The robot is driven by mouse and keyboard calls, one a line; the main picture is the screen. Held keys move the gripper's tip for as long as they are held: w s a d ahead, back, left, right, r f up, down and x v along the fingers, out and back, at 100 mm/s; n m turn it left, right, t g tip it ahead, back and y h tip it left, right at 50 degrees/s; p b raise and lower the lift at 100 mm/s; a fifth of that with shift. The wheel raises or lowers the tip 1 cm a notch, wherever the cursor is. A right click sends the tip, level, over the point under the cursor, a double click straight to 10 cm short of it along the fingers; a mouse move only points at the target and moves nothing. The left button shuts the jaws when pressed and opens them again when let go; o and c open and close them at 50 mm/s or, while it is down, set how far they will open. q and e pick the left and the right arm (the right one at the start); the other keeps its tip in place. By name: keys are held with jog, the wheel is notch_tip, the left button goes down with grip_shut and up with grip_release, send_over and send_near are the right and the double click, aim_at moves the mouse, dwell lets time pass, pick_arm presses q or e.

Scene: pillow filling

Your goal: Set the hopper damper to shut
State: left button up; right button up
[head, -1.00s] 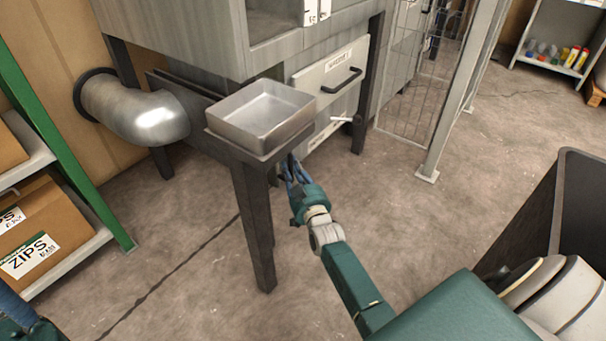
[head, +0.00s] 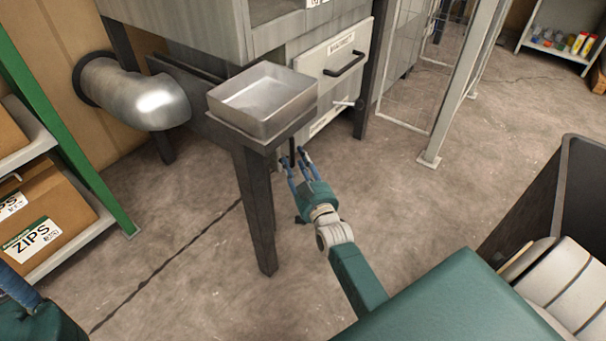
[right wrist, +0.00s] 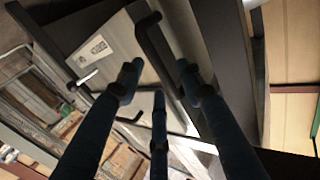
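The hopper is a grey metal cabinet (head: 215,35) on dark legs. Its front has a pale labelled panel (head: 325,65) with a black handle (head: 345,65), and a small white-tipped lever (head: 345,103) at the panel's lower right. A dark upright bar (head: 292,152) hangs below, beside the tray stand. I cannot tell which part is the damper. My right gripper (head: 294,160) is just below the bar, fingers apart and apparently empty. In the right wrist view its fingers (right wrist: 158,85) spread in front of a dark hooked bar (right wrist: 150,30), contact unclear. My left gripper (head: 15,285) is partly cut off at lower left.
A square metal tray (head: 262,98) sits on a dark stand whose leg (head: 257,215) is left of my right gripper. A silver duct (head: 135,95) and a green-posted shelf (head: 75,150) are at left. A dark bin (head: 535,200) stands at right. The floor between is clear.

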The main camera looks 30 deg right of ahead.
jog(key=s+a, duration=0.1)
jog(key=s, duration=0.6)
jog(key=shift+a, duration=0.25)
